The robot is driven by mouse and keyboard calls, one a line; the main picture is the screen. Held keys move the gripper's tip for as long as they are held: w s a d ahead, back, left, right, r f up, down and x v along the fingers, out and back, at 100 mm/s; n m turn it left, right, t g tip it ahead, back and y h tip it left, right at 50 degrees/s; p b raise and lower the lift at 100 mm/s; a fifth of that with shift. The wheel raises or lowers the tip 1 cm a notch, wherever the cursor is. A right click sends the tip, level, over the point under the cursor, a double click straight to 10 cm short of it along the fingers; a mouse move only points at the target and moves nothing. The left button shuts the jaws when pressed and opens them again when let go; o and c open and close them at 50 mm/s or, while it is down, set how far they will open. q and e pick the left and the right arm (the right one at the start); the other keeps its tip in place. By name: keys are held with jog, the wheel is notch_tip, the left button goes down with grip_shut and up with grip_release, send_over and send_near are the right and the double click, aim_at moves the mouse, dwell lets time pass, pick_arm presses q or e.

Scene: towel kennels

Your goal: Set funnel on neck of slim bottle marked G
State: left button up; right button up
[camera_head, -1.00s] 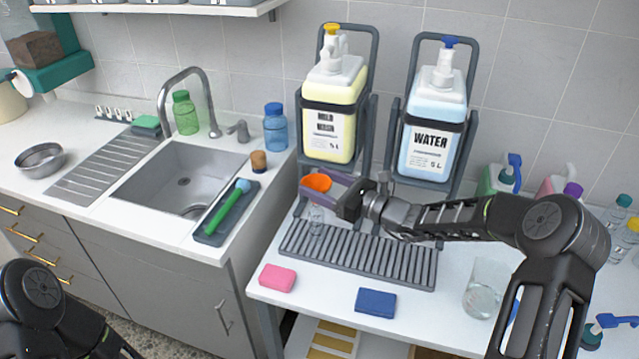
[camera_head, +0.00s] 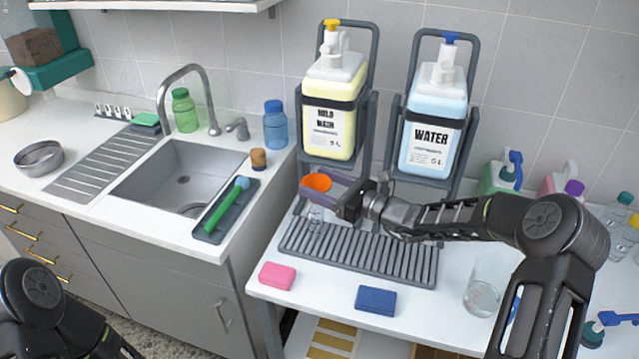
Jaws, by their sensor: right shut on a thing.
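My right gripper (camera_head: 319,187) reaches in from the right and is shut on the orange funnel (camera_head: 318,181), whose round mouth faces up. A small clear slim bottle (camera_head: 316,219) stands upright at the left end of the grey slatted rack (camera_head: 392,262), below the funnel in the picture. The gripper hides the funnel's spout and the bottle's neck, so I cannot tell whether they touch. I cannot read any letter on the bottle. Of my left arm only a part shows at the bottom left; its gripper is out of view.
The yellow mild wash jug (camera_head: 331,130) and blue water jug (camera_head: 432,145) stand in racks behind. A pink sponge (camera_head: 277,276) and blue sponge (camera_head: 376,300) lie in front. A clear beaker (camera_head: 482,290) stands at right. The sink (camera_head: 180,178) is left.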

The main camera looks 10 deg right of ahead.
jog(key=o, duration=1.4)
jog(key=shift+s+d, duration=0.2)
jog(key=shift+d, duration=0.15)
jog(key=b+v, duration=0.1)
jog(key=v, duration=0.6)
jog(key=shift+b, duration=0.3)
jog(key=shift+s+a, duration=0.15)
